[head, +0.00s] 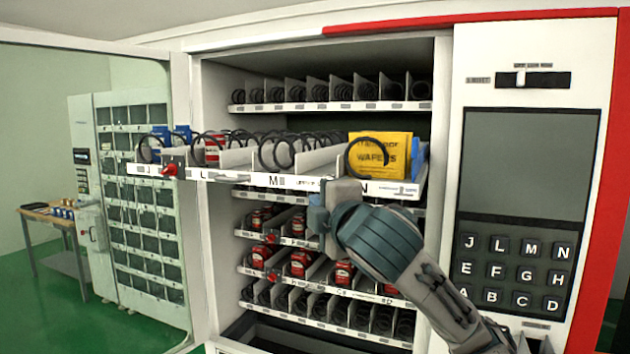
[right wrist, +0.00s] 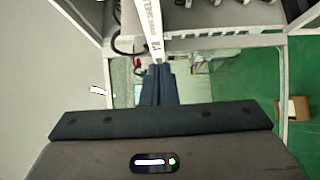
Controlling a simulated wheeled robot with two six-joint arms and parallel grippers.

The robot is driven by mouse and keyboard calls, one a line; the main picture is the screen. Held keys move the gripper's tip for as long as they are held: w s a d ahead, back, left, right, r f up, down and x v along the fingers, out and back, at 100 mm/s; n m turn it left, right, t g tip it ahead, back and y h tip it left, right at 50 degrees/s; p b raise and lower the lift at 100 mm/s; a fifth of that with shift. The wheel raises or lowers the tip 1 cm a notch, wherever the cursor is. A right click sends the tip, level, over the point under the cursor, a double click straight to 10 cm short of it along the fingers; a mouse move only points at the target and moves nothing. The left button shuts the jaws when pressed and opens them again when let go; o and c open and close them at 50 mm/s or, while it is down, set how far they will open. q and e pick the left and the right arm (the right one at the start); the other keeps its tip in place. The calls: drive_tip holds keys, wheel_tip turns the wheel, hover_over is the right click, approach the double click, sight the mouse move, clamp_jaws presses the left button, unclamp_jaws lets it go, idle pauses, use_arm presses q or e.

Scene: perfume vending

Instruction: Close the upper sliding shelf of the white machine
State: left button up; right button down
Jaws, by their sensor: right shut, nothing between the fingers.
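The white vending machine (head: 520,70) stands open in front of me. Its sliding shelf (head: 275,181) is pulled out toward me, with letters on its white front strip. It holds black spirals, blue packs on the left and a yellow wafers box (head: 378,153) on the right. My right gripper (head: 328,205) is shut and empty, at the front strip between the letters M and N. In the right wrist view the shut fingers (right wrist: 157,85) reach the end of the strip (right wrist: 150,28); I cannot tell whether they touch. My left gripper is not in view.
Another shelf (head: 330,106) sits inside above the pulled-out one, and lower shelves with red jars (head: 300,262) sit below. The open glass door frame (head: 185,110) stands at the left. The keypad panel (head: 515,270) is at the right.

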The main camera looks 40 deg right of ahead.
sight(308, 189)
drive_tip(key=w+d+p, duration=0.1)
drive_tip(key=w+d, duration=0.1)
drive_tip(key=w, duration=0.1)
drive_tip(key=w+d+p, duration=0.1)
drive_tip(key=w+d, duration=0.2)
drive_tip(key=shift+w+d+p, duration=0.15)
drive_tip(key=shift+d+p, duration=0.05)
drive_tip(key=shift+p, duration=0.15)
drive_tip(key=shift+w+d, duration=0.15)
drive_tip(key=shift+w, duration=0.15)
drive_tip(key=shift+s+d, duration=0.1)
